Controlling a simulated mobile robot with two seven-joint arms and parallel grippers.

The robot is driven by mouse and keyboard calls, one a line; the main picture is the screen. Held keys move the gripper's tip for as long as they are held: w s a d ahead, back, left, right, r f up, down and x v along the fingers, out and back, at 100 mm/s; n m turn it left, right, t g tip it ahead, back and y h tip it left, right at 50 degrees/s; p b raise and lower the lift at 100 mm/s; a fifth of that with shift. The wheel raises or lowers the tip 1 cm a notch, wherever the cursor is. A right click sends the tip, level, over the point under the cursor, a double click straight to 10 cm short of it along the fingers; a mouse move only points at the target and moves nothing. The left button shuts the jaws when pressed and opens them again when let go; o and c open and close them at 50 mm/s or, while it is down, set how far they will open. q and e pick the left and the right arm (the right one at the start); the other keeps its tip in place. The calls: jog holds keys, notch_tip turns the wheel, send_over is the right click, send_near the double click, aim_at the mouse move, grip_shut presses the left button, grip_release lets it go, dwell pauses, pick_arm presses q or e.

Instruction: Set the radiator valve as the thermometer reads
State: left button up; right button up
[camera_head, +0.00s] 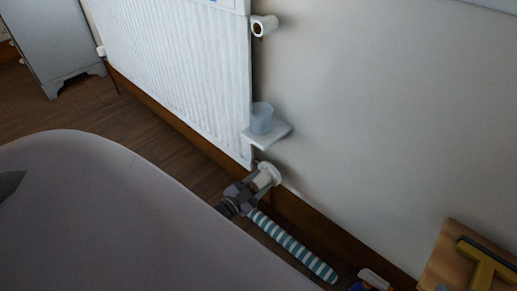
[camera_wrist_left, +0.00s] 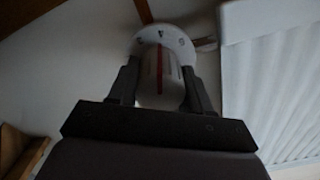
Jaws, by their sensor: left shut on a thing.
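The white radiator (camera_head: 180,65) hangs on the wall in the head view. At its lower right corner is the white radiator valve (camera_head: 266,175), and my left gripper (camera_head: 256,184) is shut on its knob. In the left wrist view the valve knob (camera_wrist_left: 158,77) sits between the two fingers of my left gripper (camera_wrist_left: 157,88). A red line runs along the knob, pointing at a white collar (camera_wrist_left: 164,39) with dark marks too small to read surely. No thermometer is clearly seen. My right gripper is not in view.
A white shelf (camera_head: 281,132) with a translucent cup (camera_head: 262,118) is just above the valve. A white fitting (camera_head: 264,25) is higher up. A striped roll (camera_head: 293,246) lies below. A wooden board with a yellow-handled tool (camera_head: 484,268) is at lower right.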

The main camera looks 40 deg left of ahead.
aim_at(254, 187)
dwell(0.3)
pick_arm(q)
jog(key=o, duration=1)
jog(key=shift+o, duration=0.2)
jog(key=shift+s, duration=0.15)
jog(key=shift+s, duration=0.3)
jog(key=s, duration=0.2)
jog(key=s+p, duration=0.1)
jog(key=s, duration=0.1)
jog(key=s+p, duration=0.1)
jog(key=s, duration=0.1)
jog(key=shift+a, duration=0.25)
jog(key=shift+s+p, duration=0.15)
jog(key=shift+p, duration=0.15)
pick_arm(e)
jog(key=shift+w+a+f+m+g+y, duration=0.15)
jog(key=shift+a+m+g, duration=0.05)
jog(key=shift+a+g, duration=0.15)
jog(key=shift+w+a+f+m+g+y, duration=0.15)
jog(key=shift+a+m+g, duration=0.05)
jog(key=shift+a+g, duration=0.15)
